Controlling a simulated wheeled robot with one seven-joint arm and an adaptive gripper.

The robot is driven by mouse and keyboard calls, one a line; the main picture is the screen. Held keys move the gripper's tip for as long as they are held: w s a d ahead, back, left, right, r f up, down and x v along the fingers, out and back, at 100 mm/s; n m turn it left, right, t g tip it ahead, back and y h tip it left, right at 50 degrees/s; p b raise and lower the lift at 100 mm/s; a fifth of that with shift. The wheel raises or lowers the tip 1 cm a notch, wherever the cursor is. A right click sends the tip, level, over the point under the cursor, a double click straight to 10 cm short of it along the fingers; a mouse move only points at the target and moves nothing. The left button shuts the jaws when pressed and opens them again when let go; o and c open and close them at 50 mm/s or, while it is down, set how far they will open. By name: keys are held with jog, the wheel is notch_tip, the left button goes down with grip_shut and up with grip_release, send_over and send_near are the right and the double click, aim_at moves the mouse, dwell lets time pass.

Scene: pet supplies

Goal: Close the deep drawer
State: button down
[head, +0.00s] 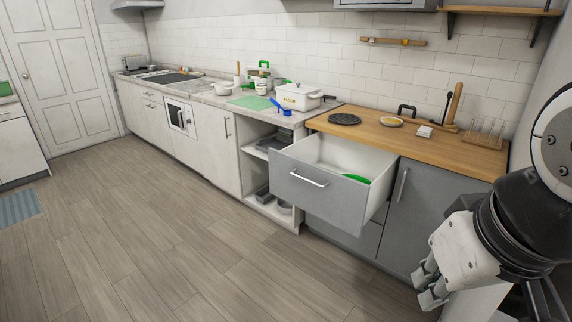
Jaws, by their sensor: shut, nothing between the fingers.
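The deep drawer (312,192) is a grey-fronted drawer under the wooden counter, pulled well out from the cabinet. Its front has a horizontal silver handle (309,178), and its white inside is visible with a green object (356,178) in it. My gripper (427,287) is at the lower right, pointing down and left. It is shut and empty, and in the picture it is to the right of and below the drawer, apart from it.
A grey cabinet door (407,215) with a vertical handle is right of the drawer. The wooden counter (415,140) above holds a black round plate (344,119) and small items. Open shelves (262,210) are to the left. The wooden floor (190,240) in front is clear.

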jog(key=w+d+f+n+g+h+b, duration=0.1)
jog(key=w+d+f+n+h+b, duration=0.1)
jog(key=w+d+f+b, duration=0.25)
jog(key=w+d+f+n+g+h+b, duration=0.1)
jog(key=w+d+f+n+h+b, duration=0.1)
jog(key=w+f+b, duration=0.45)
jog(key=w+d+f+n+g+h+b, duration=0.1)
jog(key=w+d+f+n, duration=0.2)
jog(key=w, duration=0.5)
jog(key=n+t+h+b, duration=0.8)
jog(key=n+t+b, duration=0.4)
jog(key=n+b, duration=0.9)
send_near(348, 207)
jog(key=shift+m, duration=0.5)
jog(key=b+x, duration=0.5)
jog(key=shift+d+b, duration=0.1)
jog(key=shift+b, duration=0.2)
jog(key=shift+x, duration=0.9)
jog(key=shift+w, duration=0.1)
